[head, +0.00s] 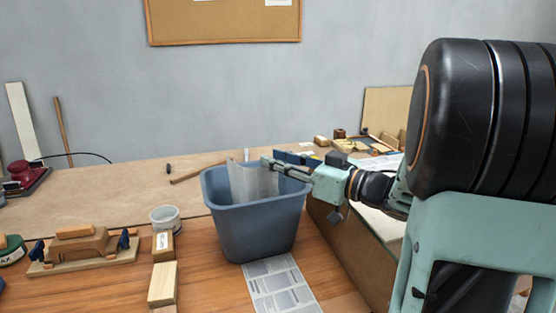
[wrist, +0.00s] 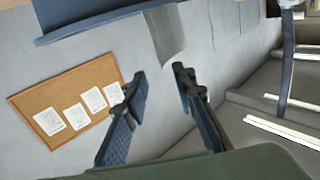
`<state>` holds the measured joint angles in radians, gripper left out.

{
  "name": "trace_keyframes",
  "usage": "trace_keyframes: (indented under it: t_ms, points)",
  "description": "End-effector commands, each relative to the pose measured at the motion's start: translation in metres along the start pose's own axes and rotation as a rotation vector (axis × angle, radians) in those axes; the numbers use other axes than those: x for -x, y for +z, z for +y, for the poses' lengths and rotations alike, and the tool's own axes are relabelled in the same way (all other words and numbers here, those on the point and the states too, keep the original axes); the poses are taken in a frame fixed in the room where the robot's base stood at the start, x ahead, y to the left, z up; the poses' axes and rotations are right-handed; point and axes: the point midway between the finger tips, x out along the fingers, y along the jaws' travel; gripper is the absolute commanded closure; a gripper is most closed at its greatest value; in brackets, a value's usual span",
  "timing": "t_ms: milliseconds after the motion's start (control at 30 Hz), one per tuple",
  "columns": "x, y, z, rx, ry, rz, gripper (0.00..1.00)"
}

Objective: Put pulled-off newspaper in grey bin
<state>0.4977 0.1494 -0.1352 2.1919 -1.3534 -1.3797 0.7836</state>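The blue-grey bin (head: 255,228) stands on the wooden bench in the middle of the head view. A grey sheet of newspaper (head: 250,184) stands upright in its mouth, its top above the rim; its lower part is hidden. My gripper (head: 268,163) reaches in from the right over the bin, with its fingertips close to the sheet. In the wrist view my gripper (wrist: 159,74) has its fingers apart with nothing between them. The newspaper (wrist: 165,35) shows just beyond the fingertips, seemingly apart from them. A blue edge, probably the bin rim (wrist: 90,22), crosses the top.
A printed newspaper strip (head: 282,287) lies flat on the bench before the bin. A small white tub (head: 165,219), wooden blocks (head: 162,284) and a clamped wooden piece (head: 85,246) are left of it. A hammer (head: 197,172) lies behind. A raised wooden side (head: 340,240) stands right.

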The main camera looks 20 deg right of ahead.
Motion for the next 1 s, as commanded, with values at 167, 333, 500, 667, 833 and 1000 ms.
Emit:
trace_keyframes:
  t_ms: [167,333,500,667,833,1000]
  points:
    - [0.000,0.000,0.000,0.000,0.000,0.000,0.75]
    - [0.011,-0.001,0.002,0.001,0.004,0.000,0.75]
    - [0.043,0.000,0.002,0.000,0.006,0.000,0.75]
    - [0.078,0.000,0.002,0.000,0.006,0.000,0.75]
    - [0.105,0.000,0.001,0.000,0.004,0.000,0.75]
    - [0.119,0.000,0.000,0.000,0.002,0.000,0.75]
